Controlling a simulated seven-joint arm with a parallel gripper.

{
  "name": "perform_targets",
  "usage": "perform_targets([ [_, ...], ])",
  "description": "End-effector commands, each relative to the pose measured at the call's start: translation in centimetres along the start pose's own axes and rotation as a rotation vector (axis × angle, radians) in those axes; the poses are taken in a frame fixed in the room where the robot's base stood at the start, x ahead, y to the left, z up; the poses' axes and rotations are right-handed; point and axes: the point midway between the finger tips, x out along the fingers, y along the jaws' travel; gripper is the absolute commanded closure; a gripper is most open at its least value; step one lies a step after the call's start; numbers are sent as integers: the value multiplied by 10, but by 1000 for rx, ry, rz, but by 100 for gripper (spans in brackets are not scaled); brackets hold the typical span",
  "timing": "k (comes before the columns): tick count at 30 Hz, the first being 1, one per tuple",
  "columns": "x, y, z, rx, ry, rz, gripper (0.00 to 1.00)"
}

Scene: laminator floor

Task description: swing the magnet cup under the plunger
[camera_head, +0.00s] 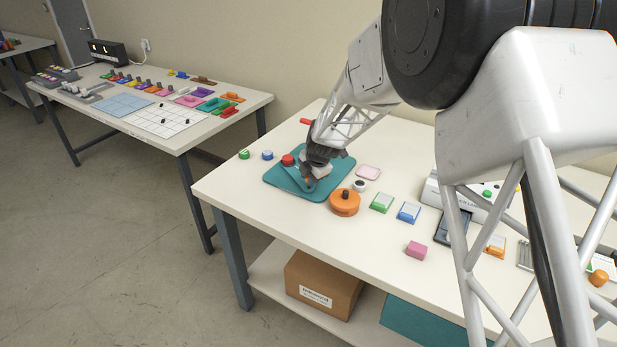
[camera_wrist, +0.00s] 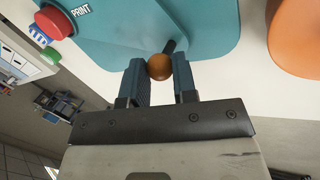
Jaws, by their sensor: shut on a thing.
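The teal press base (camera_head: 283,188) lies on the near-left part of the table, with a red button (camera_head: 288,160) on its left side. In the wrist view, the word PRINT is beside the red button (camera_wrist: 54,22). My gripper (camera_head: 309,182) is down over the base. In the wrist view, my gripper (camera_wrist: 160,72) is shut on an orange ball knob (camera_wrist: 159,67) with a short dark stem (camera_wrist: 169,47). The knob sits near the edge of the base. I cannot make out the magnet cup or the plunger; my wrist hides much of the press.
An orange round tub (camera_head: 345,203) with a dark knob stands close to the right of the base. Green-edged (camera_head: 381,203) and blue-edged (camera_head: 409,212) blocks and a pink block (camera_head: 416,248) lie farther right.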

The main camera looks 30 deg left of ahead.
Motion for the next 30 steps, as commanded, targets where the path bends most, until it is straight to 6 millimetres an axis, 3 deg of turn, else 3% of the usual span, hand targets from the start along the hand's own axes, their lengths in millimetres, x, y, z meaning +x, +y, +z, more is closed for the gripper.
perform_targets([
  [11, 0, -2, 2, -1, 0, -2, 100],
  [12, 0, -2, 2, -1, 0, -2, 69],
  [16, 0, -1, 2, -1, 0, -1, 49],
  [30, -6, -1, 1, -2, 0, 0, 48],
])
